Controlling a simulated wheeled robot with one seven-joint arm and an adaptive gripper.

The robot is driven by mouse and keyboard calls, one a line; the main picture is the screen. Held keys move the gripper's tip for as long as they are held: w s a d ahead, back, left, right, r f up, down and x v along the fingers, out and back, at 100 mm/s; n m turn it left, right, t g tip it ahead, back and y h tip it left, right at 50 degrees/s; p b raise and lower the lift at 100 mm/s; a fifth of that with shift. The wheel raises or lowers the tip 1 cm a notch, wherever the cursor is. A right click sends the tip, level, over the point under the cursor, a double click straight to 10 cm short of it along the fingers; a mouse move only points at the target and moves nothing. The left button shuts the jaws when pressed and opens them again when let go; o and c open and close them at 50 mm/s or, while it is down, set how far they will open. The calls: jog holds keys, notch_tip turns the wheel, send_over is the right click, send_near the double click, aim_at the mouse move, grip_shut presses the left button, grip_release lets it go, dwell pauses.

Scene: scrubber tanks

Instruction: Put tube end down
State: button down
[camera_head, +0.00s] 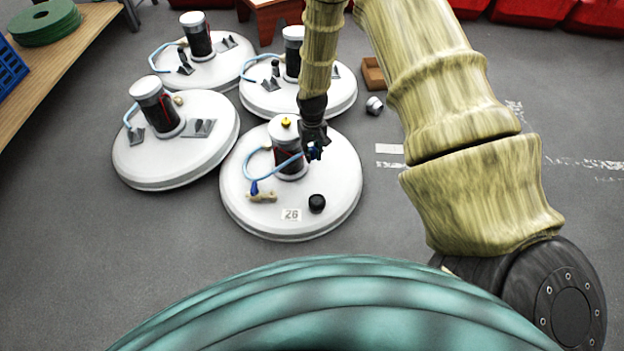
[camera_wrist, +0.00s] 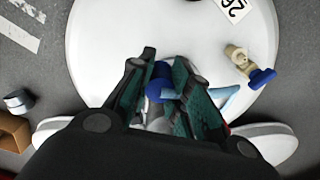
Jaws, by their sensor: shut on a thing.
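My gripper (camera_head: 313,143) is above the right side of the front white tank lid (camera_head: 240,205), close beside its dark canister (camera_head: 288,158). In the wrist view my gripper's teal-lined fingers (camera_wrist: 165,85) are closed around a dark blue tube end (camera_wrist: 161,72). The tube end also shows at the fingertips in the head view (camera_head: 313,153). Part of the tube is hidden behind the fingers.
A black cap (camera_head: 317,203) and a label reading 26 (camera_head: 291,215) are on the front lid. A yellow knob (camera_head: 286,123) tops the canister. Other lids with canisters stand left (camera_head: 130,160) and behind (camera_head: 325,100). A small metal part (camera_head: 374,105) lies right on open floor.

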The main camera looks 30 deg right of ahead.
aim_at(312, 181)
notch_tip(312, 181, down, 14)
jog(key=b, duration=0.5)
jog(key=shift+b, duration=0.4)
jog(key=shift+f, duration=0.15)
jog(key=c, duration=1.6)
grip_release()
